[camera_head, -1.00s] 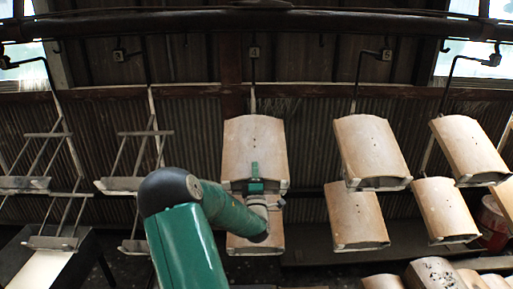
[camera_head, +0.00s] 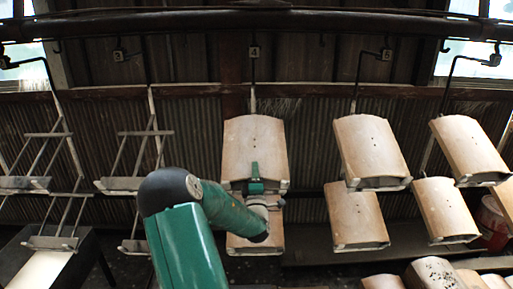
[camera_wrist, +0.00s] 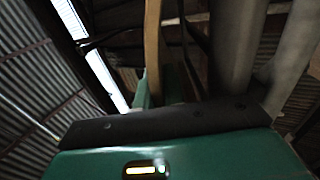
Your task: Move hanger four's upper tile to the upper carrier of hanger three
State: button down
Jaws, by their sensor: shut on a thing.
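Hanger four's upper tile (camera_head: 254,140) is a tan, curved roof tile, leaning back on its carrier under the plate marked 4. My gripper (camera_head: 255,178) is shut on its lower edge. In the wrist view the tile (camera_wrist: 152,45) shows edge-on between my green fingers. A lower tile (camera_head: 240,245) hangs below it, partly hidden by my arm. Hanger three (camera_head: 150,105), to the left, has an empty upper carrier (camera_head: 122,184). Its lower carrier (camera_head: 132,246) is partly hidden behind my arm; the visible part is empty.
Hanger five to the right holds an upper tile (camera_head: 368,148) and a lower tile (camera_head: 355,215). Further right another hanger holds tiles (camera_head: 468,148). The far-left hanger (camera_head: 45,160) is empty. Several tiles (camera_head: 433,273) lie at the bottom right. A red bucket (camera_head: 492,222) stands at the right.

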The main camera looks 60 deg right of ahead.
dwell(0.4)
jog(key=shift+a+r, duration=0.1)
jog(key=shift+r, duration=0.45)
jog(key=shift+s+a+r, duration=0.2)
jog(key=shift+a+r, duration=0.1)
jog(key=shift+r, duration=0.35)
jog(key=shift+s+a+r, duration=0.15)
jog(key=shift+a+r, duration=0.15)
jog(key=shift+r, duration=0.3)
jog(key=shift+s+a+r, duration=0.2)
jog(key=shift+a+r, duration=0.1)
jog(key=shift+r, duration=0.35)
jog(key=shift+a, duration=0.1)
